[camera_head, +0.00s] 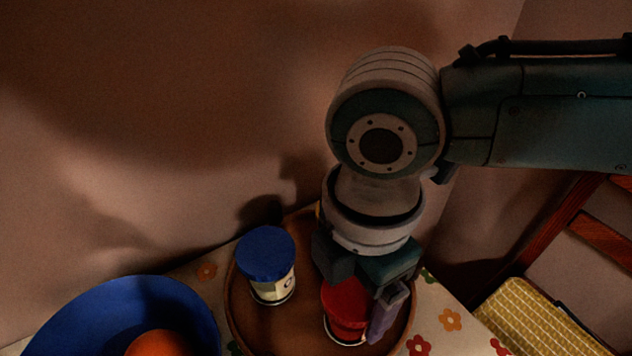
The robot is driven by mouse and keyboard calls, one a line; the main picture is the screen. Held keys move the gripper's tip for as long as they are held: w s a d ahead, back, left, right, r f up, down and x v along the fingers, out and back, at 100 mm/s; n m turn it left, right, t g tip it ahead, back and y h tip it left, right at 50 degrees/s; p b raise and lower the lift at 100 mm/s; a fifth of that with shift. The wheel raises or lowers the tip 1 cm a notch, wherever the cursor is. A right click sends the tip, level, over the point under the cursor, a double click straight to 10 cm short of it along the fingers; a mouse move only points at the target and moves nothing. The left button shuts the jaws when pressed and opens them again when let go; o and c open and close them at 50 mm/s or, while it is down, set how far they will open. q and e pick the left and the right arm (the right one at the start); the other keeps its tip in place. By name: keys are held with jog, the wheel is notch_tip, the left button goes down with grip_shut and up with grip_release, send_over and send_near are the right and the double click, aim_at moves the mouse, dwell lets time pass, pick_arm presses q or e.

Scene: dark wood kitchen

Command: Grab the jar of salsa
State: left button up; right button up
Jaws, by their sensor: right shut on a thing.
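A jar with a red lid (345,304), which looks like the salsa jar, stands on a round wooden tray (238,318). My right gripper (352,290) comes down over it from above and is shut on it, with a finger showing at the jar's right side. The gripper hides part of the lid, and little of the jar's body shows. A second jar with a blue lid (266,254) and a pale label stands on the tray to the left, apart from the gripper. My left gripper is not in view.
A blue bowl (75,318) holding an orange fruit (160,344) stands at the lower left. The tray sits on a flowered tablecloth (448,320) near the wall. A wooden chair with a yellow woven cushion (540,322) is at the right.

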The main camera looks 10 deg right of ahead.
jog(key=c, duration=0.8)
jog(key=shift+o, duration=0.2)
